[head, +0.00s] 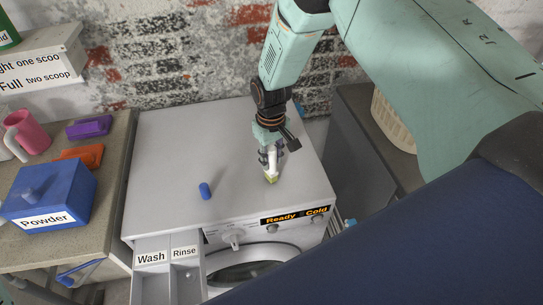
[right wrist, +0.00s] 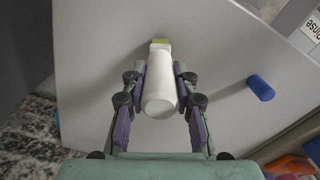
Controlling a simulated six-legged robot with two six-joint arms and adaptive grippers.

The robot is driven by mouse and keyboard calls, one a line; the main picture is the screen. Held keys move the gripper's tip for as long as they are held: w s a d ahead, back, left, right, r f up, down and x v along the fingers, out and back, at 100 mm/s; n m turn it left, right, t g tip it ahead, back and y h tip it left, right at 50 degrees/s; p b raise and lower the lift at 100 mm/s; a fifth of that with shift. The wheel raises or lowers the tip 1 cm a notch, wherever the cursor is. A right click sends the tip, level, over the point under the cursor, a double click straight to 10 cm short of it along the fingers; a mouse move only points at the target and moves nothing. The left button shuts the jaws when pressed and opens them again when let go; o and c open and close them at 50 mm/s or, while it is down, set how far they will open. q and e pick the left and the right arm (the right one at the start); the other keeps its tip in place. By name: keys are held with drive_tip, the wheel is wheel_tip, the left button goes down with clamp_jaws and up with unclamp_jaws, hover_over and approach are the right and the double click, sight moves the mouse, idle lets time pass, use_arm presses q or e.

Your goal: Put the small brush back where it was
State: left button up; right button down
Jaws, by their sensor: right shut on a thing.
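The small brush has a white handle and a yellow-green end. In the head view the brush (head: 271,177) stands near the right front part of the washing machine's white top (head: 165,150), yellow-green end downward. My right gripper (head: 270,160) is shut around its handle from above. In the right wrist view the white handle (right wrist: 160,92) lies between the two fingers of the gripper (right wrist: 160,88). The yellow-green end (right wrist: 160,43) is close to the white top; I cannot tell whether it touches. My left gripper is not in view.
A blue cylinder (head: 205,191) lies on the machine top, left of the brush. The detergent drawer (head: 168,275), labelled Wash and Rinse, is open in front. A blue Powder box (head: 60,195), an orange item (head: 82,155), a purple item (head: 88,127) and a pink mug (head: 28,131) stand on the left counter.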

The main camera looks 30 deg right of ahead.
drive_tip(key=shift+w+a+f, duration=0.1)
drive_tip(key=shift+a, duration=0.2)
drive_tip(key=shift+s+d+f, duration=0.15)
drive_tip(key=shift+s, duration=0.05)
drive_tip(key=c, duration=1.4)
unclamp_jaws()
drive_tip(key=shift+d, duration=0.1)
drive_tip(key=shift+o, duration=1.3)
drive_tip(key=shift+w, duration=0.1)
drive_tip(key=shift+o, duration=0.5)
drive_tip(key=shift+w, duration=0.1)
drive_tip(key=shift+a, duration=0.2)
